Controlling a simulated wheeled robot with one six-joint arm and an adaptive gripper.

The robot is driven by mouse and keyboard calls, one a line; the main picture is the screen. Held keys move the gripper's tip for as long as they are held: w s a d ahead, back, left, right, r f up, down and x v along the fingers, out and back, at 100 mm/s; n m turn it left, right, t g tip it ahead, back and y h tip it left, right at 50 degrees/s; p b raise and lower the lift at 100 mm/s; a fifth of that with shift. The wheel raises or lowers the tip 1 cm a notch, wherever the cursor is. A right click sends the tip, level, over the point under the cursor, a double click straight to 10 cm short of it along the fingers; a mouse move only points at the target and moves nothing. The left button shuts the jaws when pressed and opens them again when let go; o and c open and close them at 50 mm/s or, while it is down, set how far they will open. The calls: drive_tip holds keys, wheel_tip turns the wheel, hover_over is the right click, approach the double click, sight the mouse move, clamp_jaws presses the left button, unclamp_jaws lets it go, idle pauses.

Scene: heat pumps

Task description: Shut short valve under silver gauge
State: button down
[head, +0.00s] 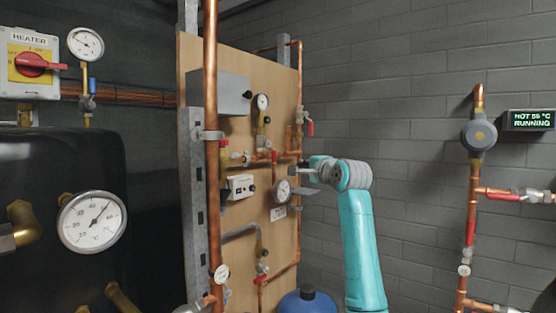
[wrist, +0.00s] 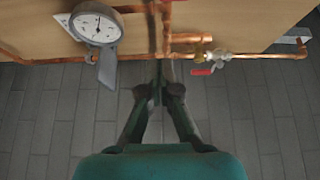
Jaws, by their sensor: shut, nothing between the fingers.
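A round silver-rimmed gauge with a white face (wrist: 97,22) is at the upper left of the wrist view. A flat grey lever (wrist: 107,66) sticks out just below it, by the copper pipe. In the head view this gauge (head: 282,190) is low on the wooden board, with the grey lever (head: 306,191) to its right. My gripper (wrist: 167,92) is shut and empty, right of the lever and apart from it in the wrist view. In the head view my gripper (head: 298,171) is in front of the board, a little above the lever.
A red-handled valve (wrist: 208,69) is on the pipe right of my gripper. Copper pipes (wrist: 165,35) run along the wooden board (head: 195,85). A large gauge (head: 92,222) is on the black tank, and another gauge (head: 86,44) has a blue-handled valve (head: 92,86) below it.

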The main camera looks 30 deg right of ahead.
drive_tip(key=shift+d+r, duration=0.1)
drive_tip(key=shift+r, duration=0.6)
drive_tip(key=w+d, duration=0.2)
drive_tip(key=w, duration=0.8)
drive_tip(key=shift+s+a, duration=0.2)
drive_tip(key=shift+a, duration=0.85)
drive_tip(key=shift+s+a, duration=0.15)
drive_tip(key=shift+a, duration=0.9)
